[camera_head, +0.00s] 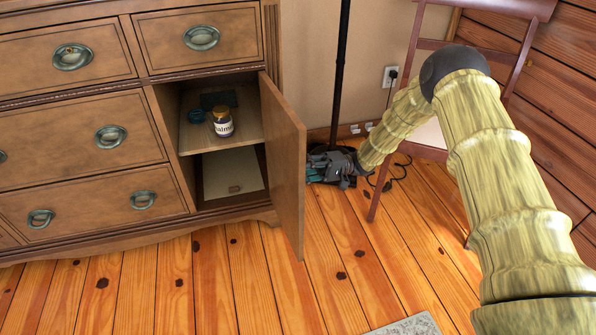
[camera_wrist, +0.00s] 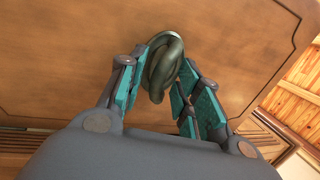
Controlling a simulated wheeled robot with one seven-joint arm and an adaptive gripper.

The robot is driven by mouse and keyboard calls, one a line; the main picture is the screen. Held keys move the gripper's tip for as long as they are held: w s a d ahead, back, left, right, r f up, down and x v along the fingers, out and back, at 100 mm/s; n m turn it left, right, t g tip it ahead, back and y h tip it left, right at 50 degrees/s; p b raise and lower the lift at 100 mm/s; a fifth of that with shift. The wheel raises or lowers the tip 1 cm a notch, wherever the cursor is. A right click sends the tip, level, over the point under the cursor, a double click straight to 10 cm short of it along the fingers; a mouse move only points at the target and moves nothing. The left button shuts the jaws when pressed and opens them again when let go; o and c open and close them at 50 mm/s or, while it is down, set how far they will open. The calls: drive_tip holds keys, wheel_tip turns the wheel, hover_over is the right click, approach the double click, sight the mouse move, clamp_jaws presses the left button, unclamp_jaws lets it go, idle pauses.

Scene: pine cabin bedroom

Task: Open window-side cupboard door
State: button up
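The cupboard door (camera_head: 286,165) on the right of the wooden dresser stands wide open, swung out toward the camera on its right edge. Its outer face (camera_wrist: 70,60) fills most of the wrist view. My gripper (camera_head: 316,170) is at the outer side of the door. In the wrist view my gripper's teal-padded fingers (camera_wrist: 163,68) close on both sides of the dark oval door handle (camera_wrist: 167,62). The door hides the handle in the head view. The cupboard inside (camera_head: 230,165) shows a shelf with a labelled jar (camera_head: 222,122) and a dark blue item (camera_head: 196,115).
Closed drawers (camera_head: 90,125) with oval pulls fill the dresser's left side. A reddish-framed chair (camera_head: 408,100) stands behind my arm at right. A thin black pole (camera_head: 341,70) and a cable stand by the wall. Plank floor before the door is clear, with a grey rug corner (camera_head: 408,326) at the bottom.

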drive_tip(key=v, duration=0.6)
drive_tip(key=shift+d, duration=0.3)
drive_tip(key=shift+w+a+f, duration=0.1)
drive_tip(key=shift+f, duration=0.1)
